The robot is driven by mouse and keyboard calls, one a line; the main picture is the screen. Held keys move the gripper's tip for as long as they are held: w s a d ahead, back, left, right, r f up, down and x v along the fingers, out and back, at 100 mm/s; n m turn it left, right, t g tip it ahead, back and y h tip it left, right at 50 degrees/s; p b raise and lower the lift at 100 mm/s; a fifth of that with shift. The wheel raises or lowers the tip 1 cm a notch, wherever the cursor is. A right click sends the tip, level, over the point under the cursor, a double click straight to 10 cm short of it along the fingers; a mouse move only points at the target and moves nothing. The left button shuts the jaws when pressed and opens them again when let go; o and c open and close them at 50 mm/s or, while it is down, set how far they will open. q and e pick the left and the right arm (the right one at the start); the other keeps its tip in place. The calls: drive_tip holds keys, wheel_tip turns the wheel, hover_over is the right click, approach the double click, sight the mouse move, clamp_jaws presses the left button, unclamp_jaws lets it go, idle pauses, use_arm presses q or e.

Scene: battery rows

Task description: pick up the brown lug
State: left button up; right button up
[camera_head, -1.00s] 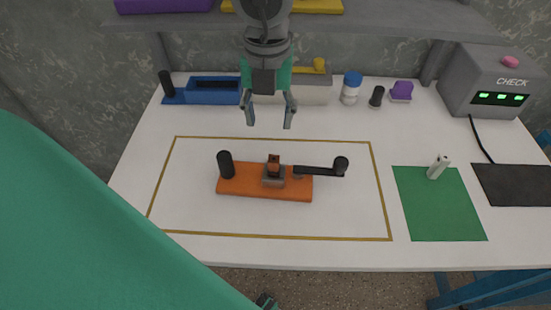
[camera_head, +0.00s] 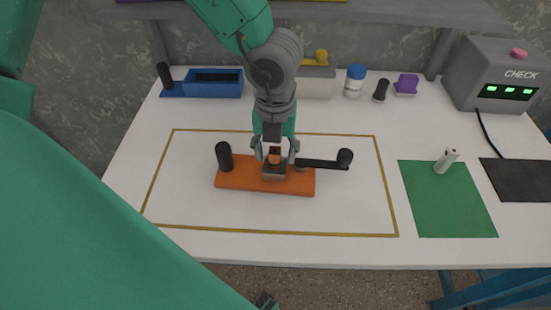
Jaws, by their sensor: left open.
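The brown lug (camera_head: 274,157) stands upright in a grey block (camera_head: 274,172) at the middle of the orange base (camera_head: 240,180). The base also carries a black post (camera_head: 224,156) at its left and a black lever with a knob (camera_head: 344,158) at its right. My left gripper (camera_head: 274,157) is open, pointing down, with one finger to each side of the lug. I cannot tell whether the fingers touch it.
A yellow outline (camera_head: 270,233) frames the base on the white table. A green mat (camera_head: 445,210) with a white cylinder (camera_head: 445,160) lies at the right. A blue tray (camera_head: 215,90), a bottle (camera_head: 355,80) and a grey CHECK box (camera_head: 480,60) stand behind.

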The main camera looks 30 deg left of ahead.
use_arm(q)
drive_tip(key=shift+f, duration=0.6)
drive_tip(key=shift+r, duration=0.1)
clamp_jaws()
drive_tip(key=shift+r, duration=0.1)
